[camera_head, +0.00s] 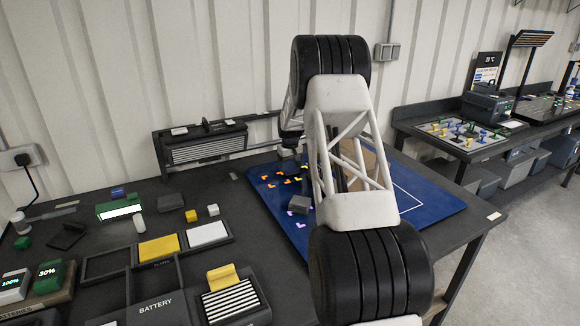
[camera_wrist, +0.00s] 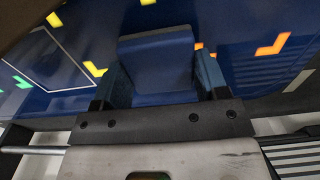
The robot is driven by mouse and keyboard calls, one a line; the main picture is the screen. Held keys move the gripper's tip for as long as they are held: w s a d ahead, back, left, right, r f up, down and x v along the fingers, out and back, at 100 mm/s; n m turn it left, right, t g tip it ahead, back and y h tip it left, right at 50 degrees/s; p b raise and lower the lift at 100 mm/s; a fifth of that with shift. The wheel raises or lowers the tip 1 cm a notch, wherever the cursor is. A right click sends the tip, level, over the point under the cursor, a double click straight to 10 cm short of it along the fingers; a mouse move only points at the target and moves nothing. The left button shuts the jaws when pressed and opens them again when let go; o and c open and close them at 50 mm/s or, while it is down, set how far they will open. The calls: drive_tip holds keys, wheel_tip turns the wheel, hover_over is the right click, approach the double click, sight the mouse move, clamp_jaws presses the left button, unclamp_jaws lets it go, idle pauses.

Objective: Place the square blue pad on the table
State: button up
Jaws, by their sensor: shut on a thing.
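My gripper (camera_wrist: 158,85) is shut on a square blue pad (camera_wrist: 158,62) in the wrist view. The pad sits between the two blue-grey fingers, over the blue mat with coloured shapes. Whether the pad touches the mat is unclear. In the head view my arm covers much of the middle, and the gripper shows only partly, near the back edge of the mat; the held pad cannot be made out there. The dark table (camera_head: 235,196) spreads under the mat and to its left.
A slatted unit (camera_head: 205,148) stands at the back. Trays with a yellow pad (camera_head: 159,248) and a white pad (camera_head: 207,233) lie front left. A green device (camera_head: 120,209) stands farther left.

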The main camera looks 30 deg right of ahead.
sight(290, 167)
drive_tip(key=shift+f, duration=0.15)
drive_tip(key=o, duration=0.9)
wheel_tip(290, 167, up, 12)
drive_tip(key=shift+r, duration=0.15)
idle(0.4)
drive_tip(key=shift+a+r, duration=0.1)
idle(0.6)
